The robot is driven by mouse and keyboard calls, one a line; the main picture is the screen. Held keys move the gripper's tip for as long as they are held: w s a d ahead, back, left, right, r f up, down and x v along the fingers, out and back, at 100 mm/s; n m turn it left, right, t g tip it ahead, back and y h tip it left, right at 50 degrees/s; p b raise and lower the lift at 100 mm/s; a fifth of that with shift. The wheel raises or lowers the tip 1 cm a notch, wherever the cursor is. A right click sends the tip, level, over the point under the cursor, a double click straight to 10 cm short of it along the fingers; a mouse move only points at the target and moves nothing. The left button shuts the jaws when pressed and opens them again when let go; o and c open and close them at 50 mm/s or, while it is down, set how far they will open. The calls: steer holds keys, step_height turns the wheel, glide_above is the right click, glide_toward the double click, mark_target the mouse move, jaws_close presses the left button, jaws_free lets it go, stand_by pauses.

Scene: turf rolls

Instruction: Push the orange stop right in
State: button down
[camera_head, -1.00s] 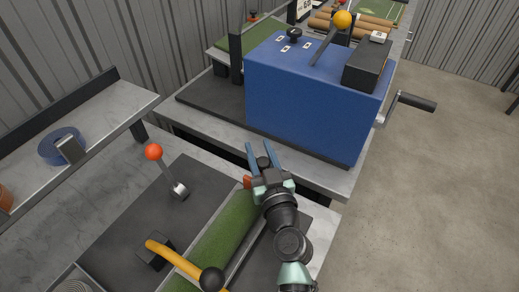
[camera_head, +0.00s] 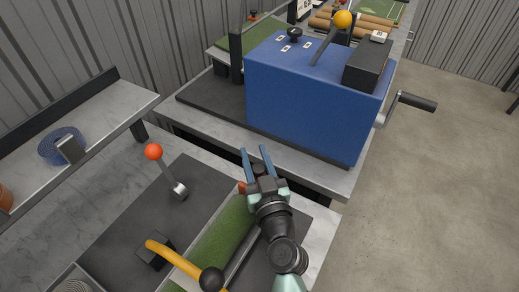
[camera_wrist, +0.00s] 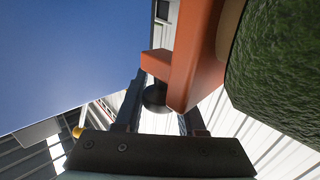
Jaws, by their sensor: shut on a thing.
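The orange stop (camera_head: 242,187) shows as a small piece at the far end of the green turf strip (camera_head: 222,238), mostly hidden by my gripper. In the wrist view the orange stop (camera_wrist: 195,55) is a plate close beside the green turf (camera_wrist: 285,70), with an orange block and a black ball knob (camera_wrist: 155,95) on it. My gripper (camera_head: 255,150) has its blue fingers on either side of this knob and is shut on it. In the wrist view the fingers (camera_wrist: 160,110) are partly hidden behind the stop.
A blue machine box (camera_head: 310,105) with a crank (camera_head: 415,102) stands just beyond my gripper. A shelf with blue tape (camera_head: 50,150) is at far left. Open floor lies right.

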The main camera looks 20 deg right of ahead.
steer(key=s+a, duration=0.1)
steer(key=a, duration=0.1)
steer(key=s+a, duration=0.3)
steer(key=a, duration=0.1)
steer(key=shift+s+f, duration=0.2)
steer(key=c, duration=1)
jaws_free()
steer(key=o, duration=0.5)
steer(key=shift+s+r, duration=0.15)
steer(key=s+a+b, duration=0.1)
steer(key=s+b, duration=0.4)
steer(key=s, duration=0.7)
steer(key=shift+s+a, duration=0.25)
steer(key=shift+s, duration=0.1)
